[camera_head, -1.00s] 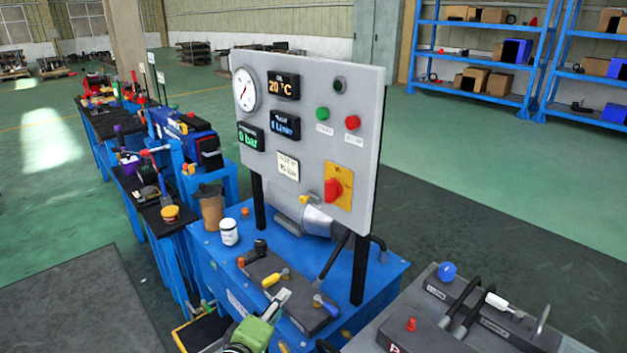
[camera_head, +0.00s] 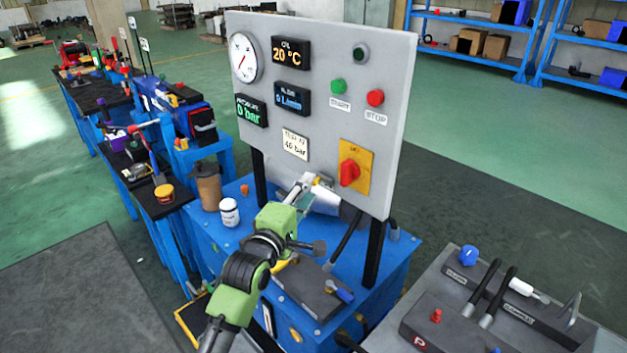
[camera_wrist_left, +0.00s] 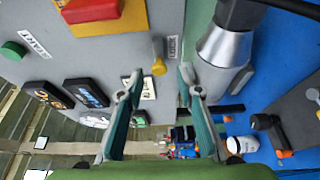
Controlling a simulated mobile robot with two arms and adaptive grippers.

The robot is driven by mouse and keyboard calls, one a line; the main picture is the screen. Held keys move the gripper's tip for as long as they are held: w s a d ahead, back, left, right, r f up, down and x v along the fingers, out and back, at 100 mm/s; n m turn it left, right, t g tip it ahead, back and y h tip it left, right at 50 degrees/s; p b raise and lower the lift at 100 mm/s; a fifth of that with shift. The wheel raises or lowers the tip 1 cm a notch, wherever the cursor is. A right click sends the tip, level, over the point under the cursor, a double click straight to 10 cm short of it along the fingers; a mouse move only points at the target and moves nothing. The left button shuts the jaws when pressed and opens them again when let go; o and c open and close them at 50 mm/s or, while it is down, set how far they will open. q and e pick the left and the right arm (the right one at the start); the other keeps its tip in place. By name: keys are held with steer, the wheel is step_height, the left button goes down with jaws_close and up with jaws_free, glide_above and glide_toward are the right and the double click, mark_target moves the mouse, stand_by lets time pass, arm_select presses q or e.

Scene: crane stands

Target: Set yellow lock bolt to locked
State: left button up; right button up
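The yellow lock bolt (camera_wrist_left: 159,67) shows in the left wrist view as a small yellow knob on the grey panel, beside a LOCK label (camera_wrist_left: 173,48). In the head view my gripper hides it at the panel's lower edge. My left gripper (camera_wrist_left: 160,76) is open, with its fingertips on either side of the bolt in the picture and nothing held. I cannot tell whether the fingers touch the bolt or panel. In the head view this gripper (camera_head: 309,187) is at the panel's lower edge. My right gripper is not in view.
The grey panel (camera_head: 220,80) carries gauges, green and red buttons and a red rotary switch (camera_head: 349,172) on a yellow plate. A silver cylinder (camera_wrist_left: 222,62) lies close to my gripper. A white jar (camera_head: 229,212) and a brown cup (camera_head: 208,192) stand on the blue bench.

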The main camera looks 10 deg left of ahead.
mark_target(313, 183)
arm_select(q)
steer(key=shift+w+d, duration=0.25)
steer(key=shift+w, duration=0.85)
steer(key=shift+w+d, duration=0.2)
steer(key=shift+w, duration=0.85)
jaws_close()
